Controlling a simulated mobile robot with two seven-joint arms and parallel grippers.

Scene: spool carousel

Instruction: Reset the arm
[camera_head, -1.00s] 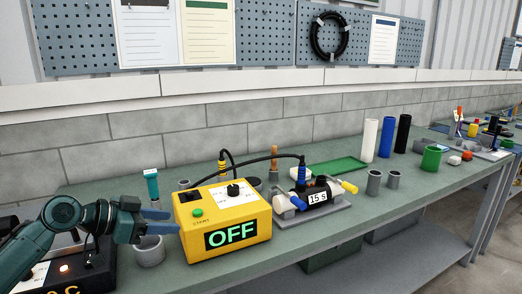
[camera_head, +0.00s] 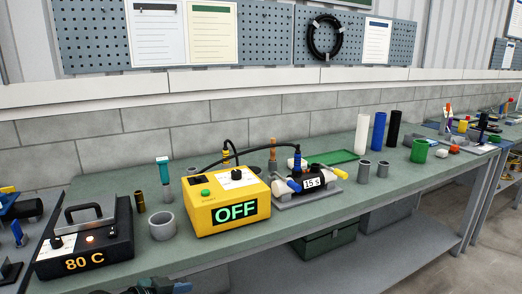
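The arm at the bottom edge (camera_head: 150,287) is mine and shows only in part, low in front of the bench, apart from the things on it. Its fingers are mostly cut off by the picture's edge, so their opening cannot be judged. My other gripper is out of view. The yellow control box (camera_head: 226,203) reads OFF and stands on the green bench top. The black heater box (camera_head: 85,240) reads 80 C and stands at the left.
A grey cup (camera_head: 162,226) and a brown tube (camera_head: 139,202) stand between the boxes. A clamp unit (camera_head: 310,186) marked 15 s sits right of the yellow box, joined by cables. White, blue and black cylinders (camera_head: 378,134) stand farther right. The bench's front strip is mostly clear.

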